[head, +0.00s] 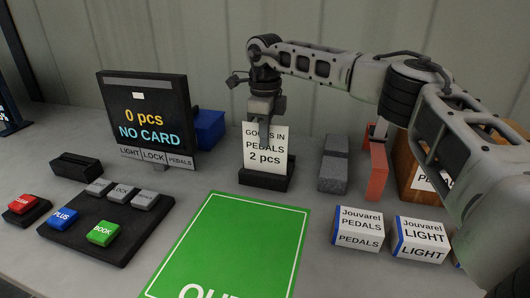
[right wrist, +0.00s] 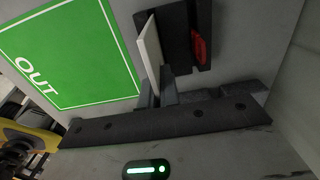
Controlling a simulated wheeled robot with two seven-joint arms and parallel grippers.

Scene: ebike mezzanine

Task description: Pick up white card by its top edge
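The white card (head: 263,158), printed "GOODS IN PEDALS 2 pcs", stands upright in a black holder (head: 262,181) on the bench. My right gripper (head: 265,128) points down at the card's top edge, one finger showing in front of it. In the right wrist view, the card (right wrist: 150,45) runs in between the two close-set fingers (right wrist: 158,92), which look shut on it. The holder (right wrist: 178,20) also shows there. The card's foot is hidden in the holder. My left gripper is not in view.
A green "OUT" mat (head: 240,245) lies in front of the holder. A black screen (head: 147,110) reading "0 pcs NO CARD" stands left, near a blue bin (head: 209,128) and a button panel (head: 90,225). Grey blocks (head: 333,165) and Jouvarel boxes (head: 357,229) stand right.

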